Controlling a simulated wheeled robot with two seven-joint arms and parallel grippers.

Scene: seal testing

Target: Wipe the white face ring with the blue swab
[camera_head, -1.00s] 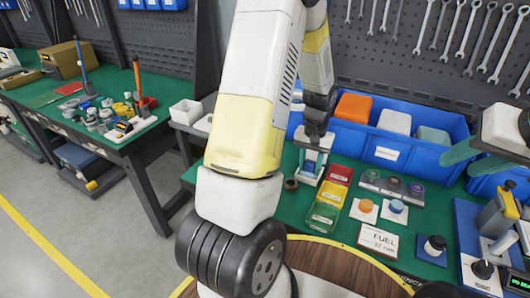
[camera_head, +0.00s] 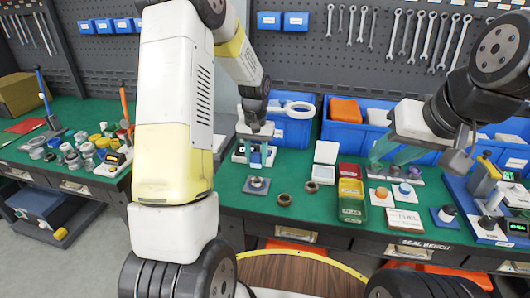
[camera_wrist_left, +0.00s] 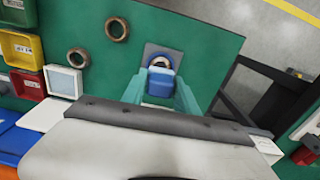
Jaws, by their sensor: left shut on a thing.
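My left gripper (camera_head: 257,160) is shut on a blue block-like piece, the blue swab (camera_wrist_left: 160,84), seen between its teal fingers in the left wrist view. Just beneath it is a small grey plate (camera_head: 257,186) bearing a round part with a pale ring (camera_wrist_left: 166,57), probably the white face ring. The plate also shows in the wrist view (camera_wrist_left: 148,50). The swab partly hides the ring, and I cannot tell whether they touch. My right gripper (camera_head: 393,153) hangs over the right of the bench, its teal fingers apart and nothing visible between them.
Two brown rings (camera_head: 284,200) (camera_head: 311,186) lie right of the plate. Blue bins (camera_head: 352,128) line the back. Green bench (camera_head: 230,200) is clear around the plate.

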